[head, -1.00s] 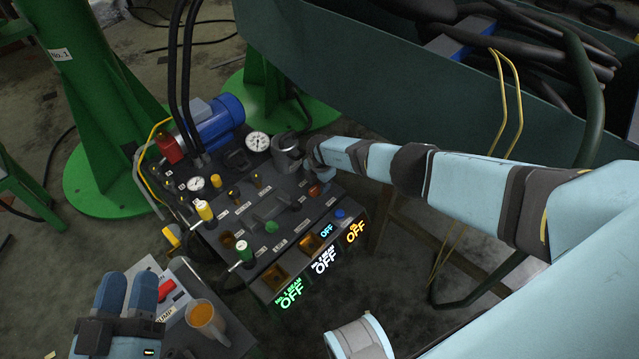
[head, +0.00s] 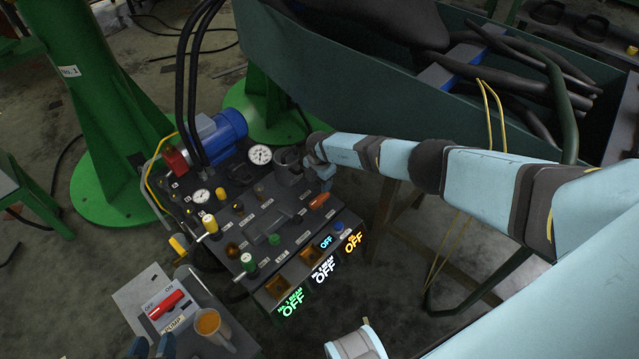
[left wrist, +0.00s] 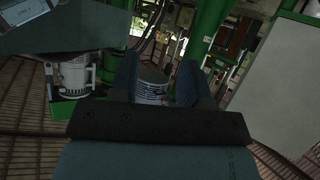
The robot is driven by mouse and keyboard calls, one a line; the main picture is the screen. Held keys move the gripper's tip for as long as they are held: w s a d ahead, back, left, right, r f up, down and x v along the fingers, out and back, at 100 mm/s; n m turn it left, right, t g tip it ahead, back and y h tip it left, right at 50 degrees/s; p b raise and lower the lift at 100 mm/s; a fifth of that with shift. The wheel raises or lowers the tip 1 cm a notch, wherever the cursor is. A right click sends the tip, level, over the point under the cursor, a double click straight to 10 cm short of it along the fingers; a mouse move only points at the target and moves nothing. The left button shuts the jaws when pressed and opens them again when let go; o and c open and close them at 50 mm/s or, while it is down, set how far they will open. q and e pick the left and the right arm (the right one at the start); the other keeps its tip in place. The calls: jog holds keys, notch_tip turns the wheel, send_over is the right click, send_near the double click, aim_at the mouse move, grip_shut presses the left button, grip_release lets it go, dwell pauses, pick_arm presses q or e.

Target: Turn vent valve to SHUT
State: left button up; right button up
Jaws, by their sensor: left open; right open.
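The control console (head: 290,228) carries several valves, knobs and gauges; its small labels are too blurred for me to tell which is the vent valve. An orange-brown handle (head: 320,200) lies slanted near the console's right edge. My right gripper (head: 323,177) is open just above and behind that handle, apparently apart from it; its fingertips are hard to make out.
A blue motor (head: 222,132), hoses and a round gauge (head: 259,155) are at the console's back. Lit OFF displays (head: 324,268) line its front.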

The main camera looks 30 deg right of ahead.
pick_arm(q)
jog(key=shift+s+a+p, duration=0.15)
jog(key=shift+a+p, duration=0.1)
jog(key=shift+p, duration=0.3)
pick_arm(e)
jog(key=shift+r, duration=1.75)
